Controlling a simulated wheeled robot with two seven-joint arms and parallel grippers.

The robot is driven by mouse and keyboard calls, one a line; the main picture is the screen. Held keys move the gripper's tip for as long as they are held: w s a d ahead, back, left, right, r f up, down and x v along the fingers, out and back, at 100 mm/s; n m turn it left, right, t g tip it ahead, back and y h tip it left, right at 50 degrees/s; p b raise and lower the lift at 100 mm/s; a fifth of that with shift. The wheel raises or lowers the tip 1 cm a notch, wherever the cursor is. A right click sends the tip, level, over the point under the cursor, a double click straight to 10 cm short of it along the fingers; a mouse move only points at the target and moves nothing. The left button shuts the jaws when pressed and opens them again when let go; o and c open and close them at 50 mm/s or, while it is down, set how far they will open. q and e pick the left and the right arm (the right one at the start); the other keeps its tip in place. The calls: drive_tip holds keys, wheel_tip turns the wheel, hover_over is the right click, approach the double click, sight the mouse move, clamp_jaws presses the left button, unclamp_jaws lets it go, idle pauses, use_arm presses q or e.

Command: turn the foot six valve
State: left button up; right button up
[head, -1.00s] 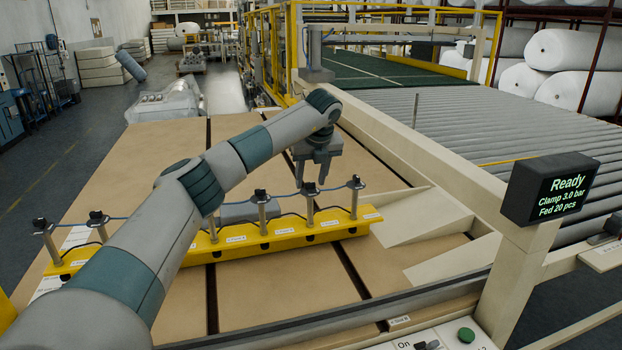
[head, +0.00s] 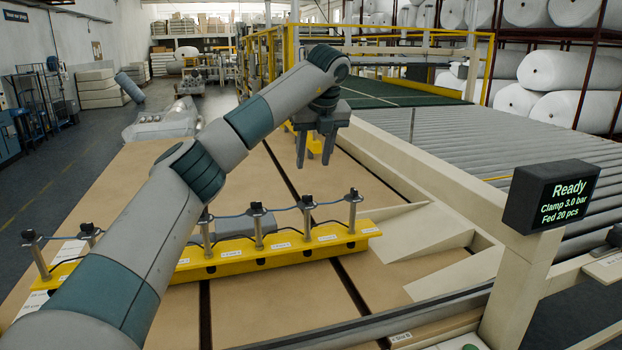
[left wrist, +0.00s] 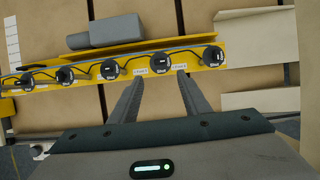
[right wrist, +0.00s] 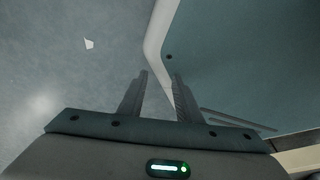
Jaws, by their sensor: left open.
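A yellow beam (head: 285,247) lies across the tan table and carries a row of upright posts with black-topped valves. A valve (head: 353,196) stands at its right end, and another (head: 307,203) is second from that end. The small labels are too blurred to identify foot six. My left gripper (head: 314,164) is open and empty above and beyond the beam's right half. In the left wrist view, the second valve from the right (left wrist: 160,62) appears just ahead of the open fingertips. My right gripper (right wrist: 161,74) is open and empty, out of the head view.
A grey box (head: 240,221) sits behind the beam. Pale wedge-shaped plates (head: 400,233) lie right of it. A display post (head: 550,197) reading Ready and a roller conveyor (head: 480,140) stand at the right.

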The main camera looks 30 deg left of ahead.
use_arm(q)
drive_tip(key=shift+v, duration=2.5)
use_arm(e)
drive_tip(key=shift+w+a+r+t, duration=0.1)
drive_tip(key=shift+w+a+t, duration=0.2)
drive_tip(key=shift+w, duration=0.4)
drive_tip(key=shift+w+a+r+t, duration=0.1)
drive_tip(key=shift+w+a, duration=0.25)
drive_tip(key=shift+w, duration=0.35)
use_arm(q)
drive_tip(key=shift+f, duration=0.1)
